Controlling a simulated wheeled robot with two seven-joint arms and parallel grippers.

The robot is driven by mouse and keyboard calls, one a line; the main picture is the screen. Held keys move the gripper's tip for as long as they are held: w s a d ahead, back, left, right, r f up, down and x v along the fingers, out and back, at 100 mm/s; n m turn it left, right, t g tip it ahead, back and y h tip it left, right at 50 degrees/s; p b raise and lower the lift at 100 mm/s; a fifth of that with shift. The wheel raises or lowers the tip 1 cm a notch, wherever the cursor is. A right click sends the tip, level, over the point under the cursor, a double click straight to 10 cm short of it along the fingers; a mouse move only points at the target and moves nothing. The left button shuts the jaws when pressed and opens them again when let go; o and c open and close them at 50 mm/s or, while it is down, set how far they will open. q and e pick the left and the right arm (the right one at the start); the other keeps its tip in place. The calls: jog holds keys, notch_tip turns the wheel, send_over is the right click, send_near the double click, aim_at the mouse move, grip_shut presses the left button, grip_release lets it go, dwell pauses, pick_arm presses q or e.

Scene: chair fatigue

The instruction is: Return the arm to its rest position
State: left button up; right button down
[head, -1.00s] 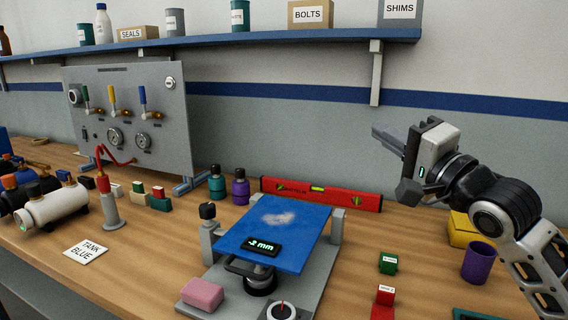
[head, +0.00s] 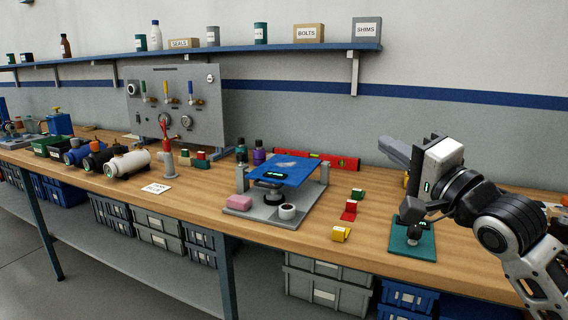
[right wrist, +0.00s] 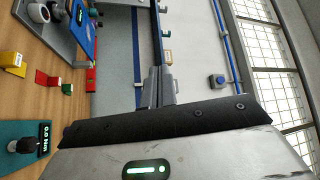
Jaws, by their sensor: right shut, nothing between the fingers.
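My right arm comes in from the right in the head view. Its gripper (head: 393,150) is raised above the right part of the bench, with its fingers pointing left and up toward the wall. The fingers are shut with nothing between them. In the right wrist view the closed fingers (right wrist: 157,88) point at the wall and shelf. My left arm and gripper are not in view.
A gauge panel (head: 177,108) stands behind. A shelf (head: 250,49) runs along the wall.

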notch_tip(320, 180, down, 24)
jog(key=s+a+n+g+h, duration=0.2)
jog(key=s+n+g+h, duration=0.1)
jog(key=n, duration=0.1)
jog(key=s+a+f+n+g+h, duration=0.1)
jog(key=s+f+n+g+h, duration=0.2)
jog(key=s+f, duration=1.8)
jog(key=n+g, duration=0.1)
jog(key=n, duration=0.3)
jog(key=shift+f+g, duration=0.4)
